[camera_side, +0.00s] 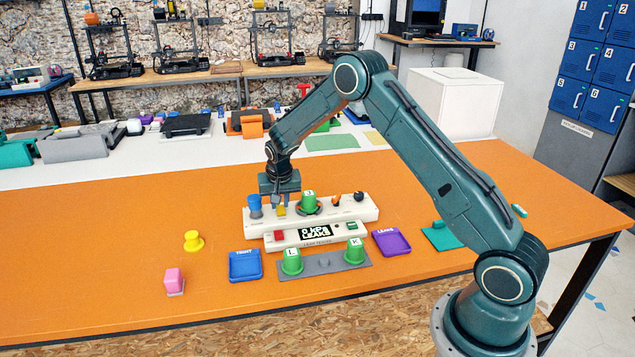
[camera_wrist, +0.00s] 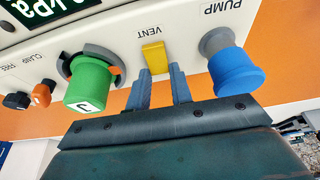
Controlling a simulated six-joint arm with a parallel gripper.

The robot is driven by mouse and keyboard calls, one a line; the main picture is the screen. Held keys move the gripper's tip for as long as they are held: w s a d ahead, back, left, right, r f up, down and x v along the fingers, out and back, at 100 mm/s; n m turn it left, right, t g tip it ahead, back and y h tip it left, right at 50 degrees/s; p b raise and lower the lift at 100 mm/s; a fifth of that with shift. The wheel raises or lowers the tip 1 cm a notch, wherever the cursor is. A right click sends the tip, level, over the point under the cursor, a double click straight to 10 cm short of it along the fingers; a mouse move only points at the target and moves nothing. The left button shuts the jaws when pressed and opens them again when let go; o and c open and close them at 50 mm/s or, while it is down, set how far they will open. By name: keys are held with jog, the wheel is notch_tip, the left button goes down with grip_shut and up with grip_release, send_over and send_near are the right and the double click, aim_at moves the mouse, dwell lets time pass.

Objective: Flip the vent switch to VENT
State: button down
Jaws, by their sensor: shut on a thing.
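The yellow vent switch (camera_wrist: 154,57) sits on the cream leak tester (camera_side: 367,213), beside the printed word VENT. It stands between the blue pump knob (camera_wrist: 236,73) and a green part marked J (camera_wrist: 94,84). My gripper (camera_wrist: 161,70) is shut on the yellow switch, with one finger on each side of it. In the side view my gripper (camera_side: 280,204) reaches down over the tester, and the switch (camera_side: 281,211) shows small at its tips.
A blue TIGHT tray (camera_side: 245,278) and a purple LEAKS tray (camera_side: 392,243) flank a grey plate (camera_side: 325,266) with green parts L (camera_side: 291,262) and K (camera_side: 354,250). A yellow part (camera_side: 193,241) and a pink one (camera_side: 174,281) stand at left. The orange table's far left is clear.

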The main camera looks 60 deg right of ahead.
dwell(0.4)
jog(key=c, duration=1.2)
grip_release()
jog(key=shift+c, duration=0.2)
jog(key=shift+r, duration=0.1)
jog(key=v, duration=1.3)
jog(key=shift+s+a+r, duration=0.25)
jog(key=shift+s+a, duration=0.05)
jog(key=shift+a, duration=0.05)
